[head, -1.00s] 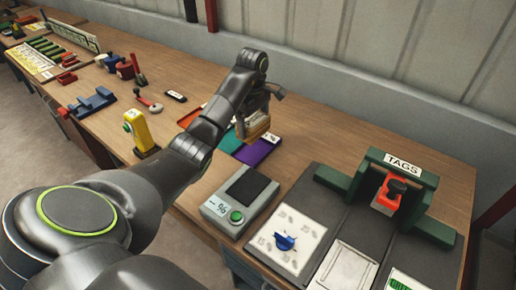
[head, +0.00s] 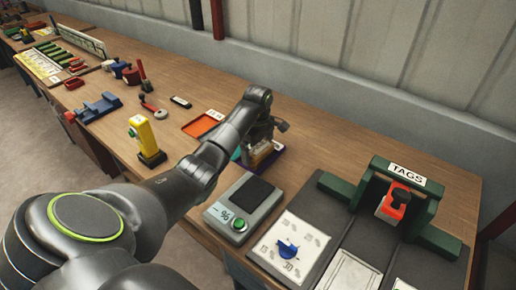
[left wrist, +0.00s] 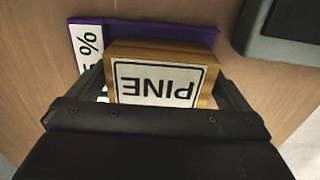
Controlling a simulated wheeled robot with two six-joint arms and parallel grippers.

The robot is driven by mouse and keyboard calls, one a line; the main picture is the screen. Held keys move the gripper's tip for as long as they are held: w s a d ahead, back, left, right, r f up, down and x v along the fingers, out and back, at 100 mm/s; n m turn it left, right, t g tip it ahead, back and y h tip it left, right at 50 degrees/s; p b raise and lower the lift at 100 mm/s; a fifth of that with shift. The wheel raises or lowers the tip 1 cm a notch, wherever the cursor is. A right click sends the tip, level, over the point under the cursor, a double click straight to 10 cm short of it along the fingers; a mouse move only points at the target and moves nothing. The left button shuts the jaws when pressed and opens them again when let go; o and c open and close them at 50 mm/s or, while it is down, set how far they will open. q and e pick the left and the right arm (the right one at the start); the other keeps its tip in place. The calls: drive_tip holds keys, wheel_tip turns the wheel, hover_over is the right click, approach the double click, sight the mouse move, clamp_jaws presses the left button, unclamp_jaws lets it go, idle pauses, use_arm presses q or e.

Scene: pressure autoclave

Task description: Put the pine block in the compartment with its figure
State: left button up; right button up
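The pine block (left wrist: 160,83) is a wooden block with a white label reading PINE, upside down in the left wrist view. It also shows in the head view (head: 258,153), partly covered. My left gripper (head: 262,148) is shut on it, with one finger at each side. The block is over or in the purple compartment (left wrist: 180,31); whether it touches the bottom is not clear. A white tag (left wrist: 88,50) on the purple compartment shows a figure ending in "5 %", its start cut off. My right gripper is not in view.
An orange compartment (head: 201,125) lies to the left, with a teal one (head: 236,154) mostly hidden by my arm. A grey meter with a green button (head: 243,207) stands in front.

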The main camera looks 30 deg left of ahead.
sight(258, 146)
use_arm(q)
drive_tip(key=shift+r, duration=0.1)
drive_tip(key=shift+r+p, duration=0.2)
drive_tip(key=shift+p, duration=0.1)
drive_tip(key=shift+r+b, duration=0.4)
wheel_tip(258, 146, up, 4)
drive_tip(key=shift+f+b, duration=0.15)
drive_tip(key=shift+b, duration=0.45)
wheel_tip(258, 146, up, 7)
drive_tip(key=p, duration=0.5)
drive_tip(key=shift+p, duration=0.35)
